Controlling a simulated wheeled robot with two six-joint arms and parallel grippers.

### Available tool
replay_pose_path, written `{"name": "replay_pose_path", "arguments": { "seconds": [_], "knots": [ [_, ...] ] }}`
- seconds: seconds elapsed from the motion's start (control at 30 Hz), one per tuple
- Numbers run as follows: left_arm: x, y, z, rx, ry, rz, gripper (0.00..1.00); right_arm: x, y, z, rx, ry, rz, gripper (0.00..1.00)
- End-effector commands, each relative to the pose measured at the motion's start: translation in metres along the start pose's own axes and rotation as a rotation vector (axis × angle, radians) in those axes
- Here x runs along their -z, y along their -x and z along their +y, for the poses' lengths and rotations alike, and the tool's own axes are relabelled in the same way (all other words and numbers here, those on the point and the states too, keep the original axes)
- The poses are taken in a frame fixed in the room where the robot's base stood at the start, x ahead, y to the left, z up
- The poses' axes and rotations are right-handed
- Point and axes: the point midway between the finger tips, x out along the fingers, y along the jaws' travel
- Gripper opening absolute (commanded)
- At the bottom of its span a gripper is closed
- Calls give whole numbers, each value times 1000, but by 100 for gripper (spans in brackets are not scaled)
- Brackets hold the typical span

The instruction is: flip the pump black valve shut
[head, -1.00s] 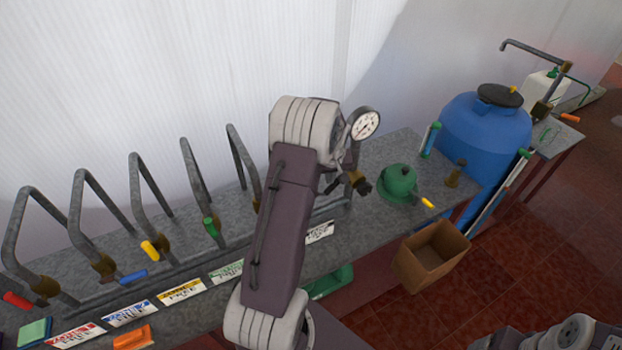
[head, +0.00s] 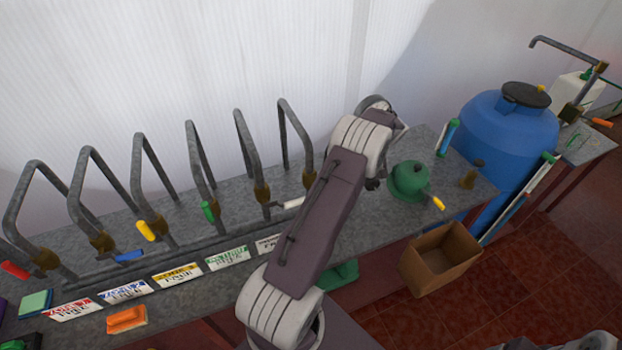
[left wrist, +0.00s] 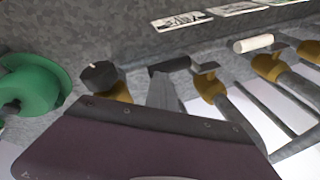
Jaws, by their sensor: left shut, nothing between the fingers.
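The black valve handle (left wrist: 170,64) shows in the left wrist view as a short black bar beside a brass valve body (left wrist: 211,86). My left gripper (left wrist: 166,86) shows there as a narrow grey finger, shut and empty, just below the black handle. Whether it touches the handle I cannot tell. A brass fitting with a dark round end (left wrist: 104,80) lies to its left. My right gripper is not in view.
Bent standpipes with red, blue, yellow, green and white (head: 291,203) handles line the bench to the left. A green domed object (head: 409,180) stands right of my wrist, with a blue barrel (head: 511,135) beyond. A cardboard box (head: 438,270) is below the bench edge.

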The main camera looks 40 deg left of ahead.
Motion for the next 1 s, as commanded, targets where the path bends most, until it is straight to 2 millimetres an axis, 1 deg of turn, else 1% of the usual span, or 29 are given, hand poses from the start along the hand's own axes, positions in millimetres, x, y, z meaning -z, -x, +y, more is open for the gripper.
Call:
{"name": "replay_pose_path", "arguments": {
  "seconds": [0.03, 0.2, 0.8, 0.9, 0.97, 1.0],
  "knots": [
    [-2, -5, 2, -2, -1, -3, 0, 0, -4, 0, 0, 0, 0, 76],
    [-4, -9, 3, -2, -2, -7, 0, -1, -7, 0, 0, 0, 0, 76],
    [-7, -13, 4, -1, -3, -15, 0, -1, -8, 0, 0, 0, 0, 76],
    [-6, -10, 3, -1, -3, -14, 0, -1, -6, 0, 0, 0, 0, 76],
    [-5, -4, 0, -2, -2, -13, 0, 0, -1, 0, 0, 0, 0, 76],
    [-3, 3, -4, -2, -2, -11, 0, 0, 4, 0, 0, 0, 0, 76]
  ]
}}
